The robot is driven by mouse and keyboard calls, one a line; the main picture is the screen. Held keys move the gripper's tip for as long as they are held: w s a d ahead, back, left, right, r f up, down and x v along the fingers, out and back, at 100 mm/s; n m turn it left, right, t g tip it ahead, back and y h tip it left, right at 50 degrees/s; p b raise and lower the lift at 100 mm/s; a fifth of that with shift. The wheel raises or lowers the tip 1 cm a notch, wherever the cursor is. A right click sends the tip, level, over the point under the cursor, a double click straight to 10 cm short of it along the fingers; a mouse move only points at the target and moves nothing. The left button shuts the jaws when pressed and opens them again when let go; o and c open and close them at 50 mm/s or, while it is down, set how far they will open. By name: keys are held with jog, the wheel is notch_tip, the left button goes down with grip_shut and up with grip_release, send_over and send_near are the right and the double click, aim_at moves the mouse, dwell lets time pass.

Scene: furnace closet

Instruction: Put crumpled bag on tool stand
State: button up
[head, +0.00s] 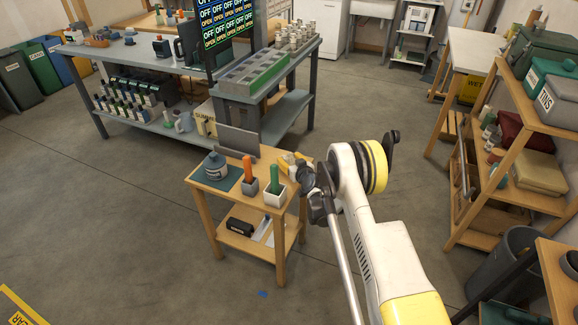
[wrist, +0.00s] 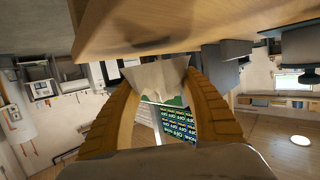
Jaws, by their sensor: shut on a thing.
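The tool stand (head: 227,199) is a small wooden two-level table in the middle of the head view. My gripper (head: 287,162), with yellow fingers, is over the far right part of its top. In the wrist view, my gripper (wrist: 155,95) is shut on the crumpled bag (wrist: 155,75), a pale, creased sheet-like thing between the fingertips. A wooden surface with a shadow on it lies close beside the bag, across the top of the wrist view. I cannot tell whether the bag touches it. In the head view the bag cannot be made out clearly.
On the stand are a grey-blue jar (head: 215,166) on a green mat, an orange-handled tool in a dark holder (head: 248,186), and a green-handled tool in a white holder (head: 275,195). A grey panel (head: 238,140) rises behind.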

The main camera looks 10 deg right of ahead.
notch_tip(320, 180, down, 2)
jog(key=shift+f+b, duration=0.15)
jog(key=shift+b, duration=0.2)
jog(key=shift+r, duration=0.2)
jog(key=o, duration=0.9)
jog(key=shift+f, duration=0.2)
jog(key=shift+r, duration=0.15)
